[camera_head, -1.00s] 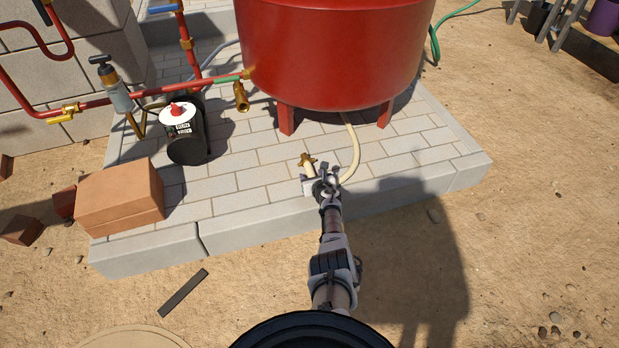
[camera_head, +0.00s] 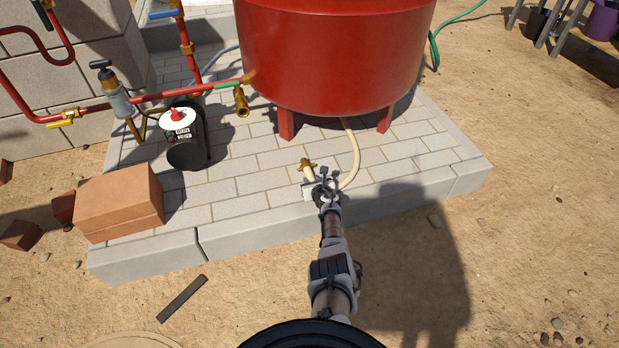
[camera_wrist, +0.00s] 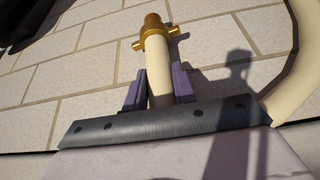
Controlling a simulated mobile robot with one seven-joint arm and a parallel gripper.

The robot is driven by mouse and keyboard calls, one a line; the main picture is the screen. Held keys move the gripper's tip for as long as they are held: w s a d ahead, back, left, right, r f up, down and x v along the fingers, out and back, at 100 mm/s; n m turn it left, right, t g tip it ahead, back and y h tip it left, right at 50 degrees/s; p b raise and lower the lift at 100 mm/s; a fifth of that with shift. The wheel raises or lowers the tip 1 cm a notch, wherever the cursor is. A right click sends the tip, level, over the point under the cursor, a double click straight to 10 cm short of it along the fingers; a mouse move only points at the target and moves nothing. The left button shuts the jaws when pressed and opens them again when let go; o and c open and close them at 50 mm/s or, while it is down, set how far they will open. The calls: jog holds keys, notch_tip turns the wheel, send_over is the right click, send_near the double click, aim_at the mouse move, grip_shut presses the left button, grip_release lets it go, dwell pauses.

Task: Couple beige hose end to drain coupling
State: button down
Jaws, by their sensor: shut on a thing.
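The beige hose (camera_head: 354,160) runs from under the red tank to my gripper (camera_head: 309,187). Its end carries a brass fitting with side lugs (camera_head: 307,163). My gripper is shut on the beige hose just behind this fitting; in the wrist view the purple-grey fingers (camera_wrist: 159,88) flank the hose and the brass end (camera_wrist: 155,32) points away from me. The hose end is held over the paving, apart from any coupling. A downward brass outlet (camera_head: 242,102) on the red pipe is probably the drain coupling, up and left of my gripper.
The red tank (camera_head: 335,55) stands on legs behind my gripper. A yellow-handled valve (camera_head: 65,118) is on the left pipe. Paving between is clear.

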aim_at(312, 180)
jog(key=shift+r+p, duration=3.4)
jog(key=shift+r, duration=0.25)
jog(key=shift+f, duration=0.15)
jog(key=c, duration=1.7)
grip_release()
grip_shut()
jog(key=shift+s, duration=0.1)
